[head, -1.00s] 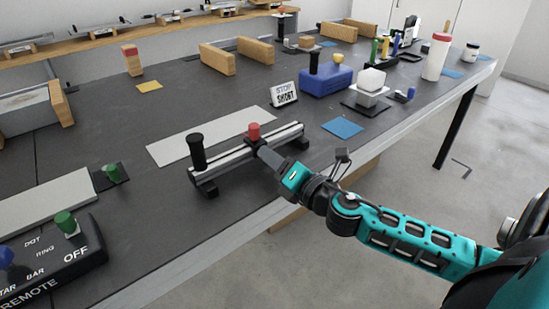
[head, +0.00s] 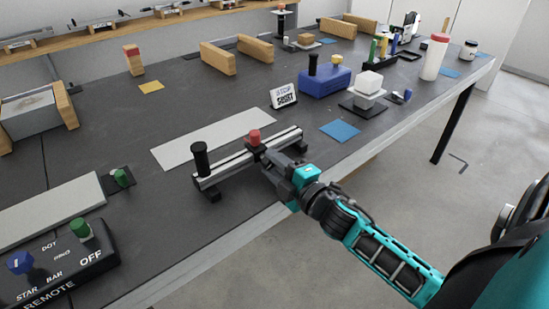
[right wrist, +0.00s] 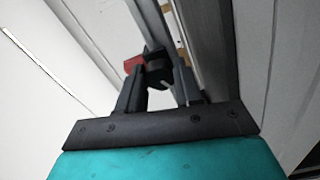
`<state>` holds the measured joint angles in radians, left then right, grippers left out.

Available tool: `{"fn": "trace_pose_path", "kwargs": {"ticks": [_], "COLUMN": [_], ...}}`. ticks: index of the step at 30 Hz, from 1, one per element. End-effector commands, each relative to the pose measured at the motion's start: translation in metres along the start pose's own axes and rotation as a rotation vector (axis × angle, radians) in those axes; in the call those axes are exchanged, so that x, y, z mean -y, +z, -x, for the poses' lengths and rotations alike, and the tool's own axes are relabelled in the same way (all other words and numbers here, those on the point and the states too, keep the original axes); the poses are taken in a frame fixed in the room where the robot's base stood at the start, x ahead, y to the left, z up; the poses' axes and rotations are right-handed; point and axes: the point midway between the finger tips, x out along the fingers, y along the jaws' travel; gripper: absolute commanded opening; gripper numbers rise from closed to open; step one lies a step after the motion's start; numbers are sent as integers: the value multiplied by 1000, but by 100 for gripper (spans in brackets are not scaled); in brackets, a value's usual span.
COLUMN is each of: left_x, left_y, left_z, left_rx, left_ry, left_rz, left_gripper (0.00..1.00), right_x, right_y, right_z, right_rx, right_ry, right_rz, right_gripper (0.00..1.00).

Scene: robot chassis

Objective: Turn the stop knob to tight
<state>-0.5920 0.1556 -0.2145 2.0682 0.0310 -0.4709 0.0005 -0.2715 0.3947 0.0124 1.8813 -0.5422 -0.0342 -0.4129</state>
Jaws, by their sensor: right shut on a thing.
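A metal rail (head: 230,170) on dark feet lies near the table's front edge, with a black upright handle (head: 201,158) at its left end. A dark stop block with a red knob (head: 255,136) on top sits along the rail. My right gripper (head: 268,156) reaches this block from the front. In the right wrist view, its two fingers are shut on a small round black stop knob (right wrist: 158,73) with a pale mark; a red part (right wrist: 133,65) shows beside it. The gripper hides this knob in the head view. My left gripper is not in view.
A sign (head: 283,95) reading roughly "STOP SHORT" stands behind the rail. A pale strip (head: 213,138) lies behind the rail. A blue pad (head: 340,131) lies to the right. A remote box (head: 60,265) with knobs is at front left.

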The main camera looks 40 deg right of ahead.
Motion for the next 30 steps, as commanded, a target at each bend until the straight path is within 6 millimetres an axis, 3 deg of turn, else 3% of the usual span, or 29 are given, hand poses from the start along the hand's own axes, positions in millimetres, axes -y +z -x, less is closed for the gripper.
{"fn": "trace_pose_path", "kwargs": {"ticks": [15,30], "left_x": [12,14], "left_y": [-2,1], "left_z": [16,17], "left_rx": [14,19], "left_ry": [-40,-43], "left_rz": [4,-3], "left_gripper": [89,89], "right_x": [-1,0], "right_y": [0,0], "right_z": [0,0], "right_rx": [1,0], "right_ry": [0,1], "right_rz": [-364,-445], "right_gripper": [4,4]}}
